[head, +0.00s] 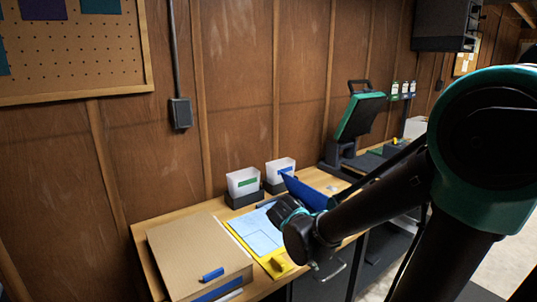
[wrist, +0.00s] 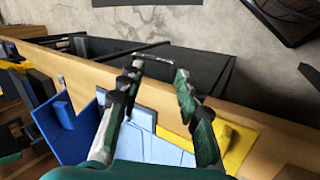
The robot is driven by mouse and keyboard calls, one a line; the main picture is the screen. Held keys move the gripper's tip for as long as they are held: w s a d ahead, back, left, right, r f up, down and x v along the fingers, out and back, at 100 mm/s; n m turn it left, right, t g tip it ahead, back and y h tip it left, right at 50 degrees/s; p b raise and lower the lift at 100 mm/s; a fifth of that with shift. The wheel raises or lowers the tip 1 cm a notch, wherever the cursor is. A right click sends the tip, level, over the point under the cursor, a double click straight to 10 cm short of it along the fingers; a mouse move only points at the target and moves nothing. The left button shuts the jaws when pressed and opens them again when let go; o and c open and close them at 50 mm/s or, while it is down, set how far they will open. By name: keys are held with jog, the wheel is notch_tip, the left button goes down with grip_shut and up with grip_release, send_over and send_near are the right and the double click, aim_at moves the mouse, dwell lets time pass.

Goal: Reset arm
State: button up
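My gripper (head: 312,264) is over the front part of the wooden desk, beside a yellow board with light blue paper. In the wrist view my gripper (wrist: 158,72) has its two fingers spread apart, with nothing visible between the tips. A metal handle (wrist: 153,57) shows beyond the tips, past the desk edge. The light blue paper (head: 257,232) and yellow board (head: 234,239) lie beneath and to the left of the gripper in the head view. My arm hides part of the desk.
A cardboard box (head: 195,250) with a blue item (head: 212,274) on it sits at the desk's left end. Two white bins (head: 243,182) (head: 280,171) stand by the wall. A blue panel (head: 305,194) is close to my gripper. A black-and-green machine (head: 361,116) stands further back.

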jog(key=s+d+f+m+t+y, duration=0.1)
jog(key=s+d+f+m+y, duration=0.2)
jog(key=s+f+m+y, duration=0.1)
jog(key=shift+s+d+f+m+y, duration=0.3)
jog(key=shift+s+f+m+y, duration=0.1)
jog(key=shift+s+y, duration=0.4)
